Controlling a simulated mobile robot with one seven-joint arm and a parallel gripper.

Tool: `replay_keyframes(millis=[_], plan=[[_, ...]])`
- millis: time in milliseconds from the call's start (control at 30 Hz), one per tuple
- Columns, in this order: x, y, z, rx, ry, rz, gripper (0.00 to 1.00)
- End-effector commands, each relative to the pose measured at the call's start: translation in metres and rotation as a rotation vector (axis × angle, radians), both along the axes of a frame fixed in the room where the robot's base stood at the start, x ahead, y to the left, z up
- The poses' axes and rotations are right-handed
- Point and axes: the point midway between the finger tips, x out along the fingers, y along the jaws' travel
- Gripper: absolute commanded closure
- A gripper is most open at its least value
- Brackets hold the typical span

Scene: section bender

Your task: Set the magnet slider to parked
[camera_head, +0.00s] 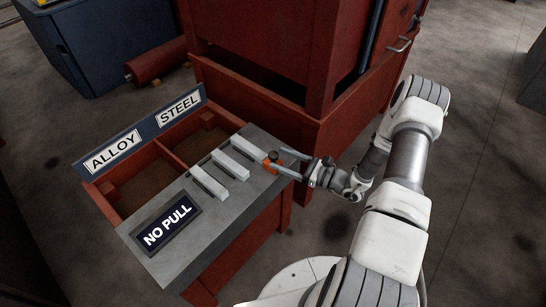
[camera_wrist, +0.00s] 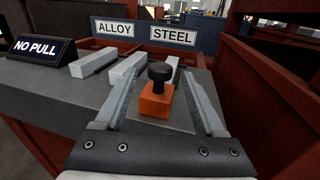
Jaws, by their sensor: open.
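The magnet slider appears to be the small orange block with a black knob (camera_head: 272,157) at the right end of the grey bench top, beside the nearest light bar. In the wrist view the orange block (camera_wrist: 156,103) stands upright with the black knob (camera_wrist: 160,72) on top. My gripper (camera_head: 291,161) is open. Its two fingers (camera_wrist: 162,80) lie on either side of the block, with visible gaps, and do not grip it. No mark for the parked position is readable.
Several light metal bars (camera_head: 208,182) lie on the grey bench top (camera_head: 190,240). Behind are two red-walled bins with ALLOY (camera_head: 112,152) and STEEL (camera_head: 178,108) signs. A NO PULL sign (camera_head: 167,226) stands at the front left. A large red cabinet (camera_head: 265,50) rises close behind.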

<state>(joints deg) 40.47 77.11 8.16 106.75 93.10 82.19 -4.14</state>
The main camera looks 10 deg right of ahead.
Motion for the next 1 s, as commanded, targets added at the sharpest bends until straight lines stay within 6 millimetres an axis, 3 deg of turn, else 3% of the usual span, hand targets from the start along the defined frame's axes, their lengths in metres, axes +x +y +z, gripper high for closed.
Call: replay_keyframes(millis=[233,600,1000], plan=[[0.02,0.023,0.0,-0.001,-0.001,0.001,0.29],[0.024,0.027,0.001,0.001,-0.001,0.0,0.29],[0.023,0.027,0.0,0.001,-0.001,0.0,1.0]])
